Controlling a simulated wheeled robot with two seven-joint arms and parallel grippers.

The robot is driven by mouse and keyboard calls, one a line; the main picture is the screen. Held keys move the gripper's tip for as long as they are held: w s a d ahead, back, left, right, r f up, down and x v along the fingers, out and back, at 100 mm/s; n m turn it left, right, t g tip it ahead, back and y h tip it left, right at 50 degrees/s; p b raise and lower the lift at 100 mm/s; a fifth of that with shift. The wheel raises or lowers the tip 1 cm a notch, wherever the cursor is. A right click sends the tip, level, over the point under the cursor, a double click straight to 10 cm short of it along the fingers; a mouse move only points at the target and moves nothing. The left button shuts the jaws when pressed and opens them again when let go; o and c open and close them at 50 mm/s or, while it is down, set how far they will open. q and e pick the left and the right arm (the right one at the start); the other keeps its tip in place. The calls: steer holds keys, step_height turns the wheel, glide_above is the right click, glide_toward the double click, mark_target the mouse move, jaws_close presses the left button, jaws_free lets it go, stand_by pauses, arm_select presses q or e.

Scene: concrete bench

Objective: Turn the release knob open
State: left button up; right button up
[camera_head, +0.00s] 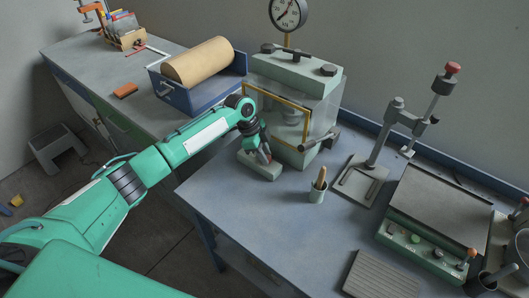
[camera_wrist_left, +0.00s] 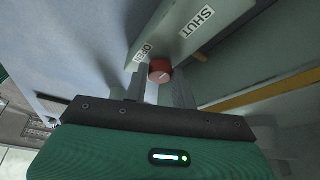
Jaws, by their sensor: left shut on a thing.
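The release knob (camera_wrist_left: 160,70) is a small red knob with a pale pointer line, on a grey-green control box (camera_head: 258,168) in front of the chamber. In the left wrist view it sits between the two fingers of my left gripper (camera_wrist_left: 159,88), which is shut on it. An OPEN label (camera_wrist_left: 144,52) lies close to the knob, and a SHUT label (camera_wrist_left: 196,22) lies farther off. In the head view my left gripper (camera_head: 264,153) covers most of the knob. My right gripper is in neither view.
A glass-fronted chamber (camera_head: 325,98) with a gauge (camera_head: 288,13) stands right behind the box. A stand (camera_head: 362,178) and a control unit (camera_head: 437,215) are farther right.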

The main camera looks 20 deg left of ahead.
arm_select(q)
steer(key=shift+s+r+n+p, duration=0.1)
steer(key=shift+r+n+p, duration=0.15)
steer(key=shift+n+p, duration=0.35)
steer(key=n+t+y+p, duration=0.1)
steer(key=n+p, duration=0.2)
steer(key=p, duration=0.1)
steer(key=n+t+y+p, duration=0.1)
steer(key=n+p, duration=0.3)
steer(key=p, duration=0.1)
steer(key=n+t+p, duration=0.1)
steer(key=n+p, duration=0.3)
steer(key=shift+s+d+r+t+y, duration=0.1)
steer(key=shift+s+d+t+y, duration=0.25)
steer(key=shift+d+t+y, duration=0.05)
steer(key=n+y+p, duration=0.1)
steer(key=n, duration=0.1)
steer(key=n+p, duration=0.2)
steer(key=shift+d+f+n+y, duration=0.15)
steer(key=shift+f+n+y, duration=0.05)
steer(key=shift+n+y, duration=0.2)
steer(key=shift+n+p, duration=0.3)
steer(key=o, duration=1)
steer(key=shift+f, duration=0.1)
